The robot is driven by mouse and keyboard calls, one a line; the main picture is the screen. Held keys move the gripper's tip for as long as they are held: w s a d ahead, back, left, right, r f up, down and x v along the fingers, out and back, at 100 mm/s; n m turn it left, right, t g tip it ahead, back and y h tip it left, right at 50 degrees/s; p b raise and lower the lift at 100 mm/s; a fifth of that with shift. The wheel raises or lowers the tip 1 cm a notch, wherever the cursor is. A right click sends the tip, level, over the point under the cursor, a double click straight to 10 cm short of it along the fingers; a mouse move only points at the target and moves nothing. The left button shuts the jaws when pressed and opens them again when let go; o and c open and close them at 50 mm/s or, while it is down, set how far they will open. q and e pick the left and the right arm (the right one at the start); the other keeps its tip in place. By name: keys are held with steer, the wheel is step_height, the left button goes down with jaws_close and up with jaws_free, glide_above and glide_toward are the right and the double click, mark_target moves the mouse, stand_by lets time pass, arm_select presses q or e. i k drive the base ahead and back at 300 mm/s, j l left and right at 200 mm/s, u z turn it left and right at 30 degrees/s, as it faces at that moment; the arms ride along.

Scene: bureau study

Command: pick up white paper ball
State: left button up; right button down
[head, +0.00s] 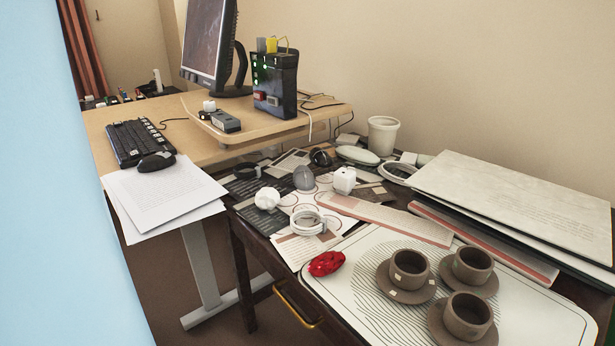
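A small white crumpled ball (267,198), which looks like the paper ball, lies on the papers at the left part of the dark table (238,224). A grey egg-shaped thing (303,178) stands just behind and to its right. A white coiled ring (307,222) lies in front and to its right. A white blocky thing (344,180) sits further right. Neither of my grippers shows in the head view.
A white tray (540,318) holds several brown cups and saucers, with a red crumpled thing (326,263) at its left edge. A white cup (382,135) and stacked boards (520,195) stand behind. A wooden desk (200,145) adjoins. A pale blue surface (40,200) fills the left.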

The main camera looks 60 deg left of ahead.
mark_target(266, 199)
steer(key=u, duration=2.05)
